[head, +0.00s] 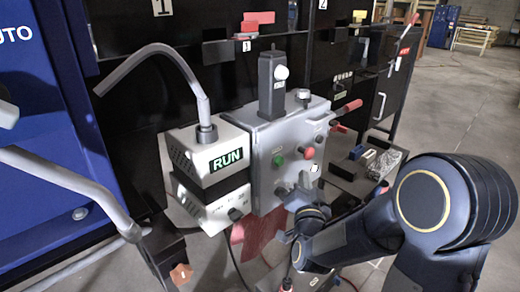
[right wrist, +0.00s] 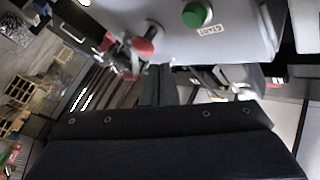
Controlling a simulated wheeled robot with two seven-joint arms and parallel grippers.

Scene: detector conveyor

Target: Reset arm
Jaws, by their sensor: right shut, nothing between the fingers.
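My right arm comes in from the right in the head view. My right gripper (head: 299,198) is at the lower front of a grey control box (head: 262,135), and its fingers are small and partly hidden there. In the right wrist view the dark gripper body fills the bottom, and the narrow fingers (right wrist: 168,78) are together and empty below the box's edge. I cannot tell whether they touch the box. The box carries a green button (head: 279,160) and a red button (head: 309,152). The green button also shows in the wrist view (right wrist: 196,14). My left gripper is not in view.
A white unit with a lit RUN display (head: 226,159) stands left of the control box. A bent grey pipe (head: 165,55) rises above it. A red-handled lever (head: 346,109) sticks out to the right. Blue machine panels (head: 45,80) stand left; open floor (head: 450,110) lies right.

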